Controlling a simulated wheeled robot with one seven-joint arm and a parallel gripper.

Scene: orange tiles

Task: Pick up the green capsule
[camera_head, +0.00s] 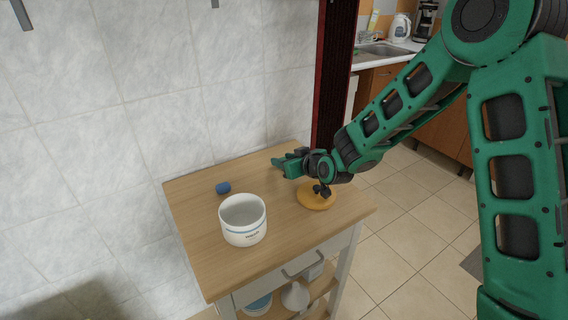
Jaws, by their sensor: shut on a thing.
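My gripper (284,165) is at the end of the green arm, above the back right part of the wooden table top. It is shut on a green piece, which I take to be the green capsule (292,170). Its colour blends with my green gripper parts, so its outline and ends are hard to make out. No other green capsule shows on the table. I cannot tell how high it is above the wood.
A tiled wall stands behind.

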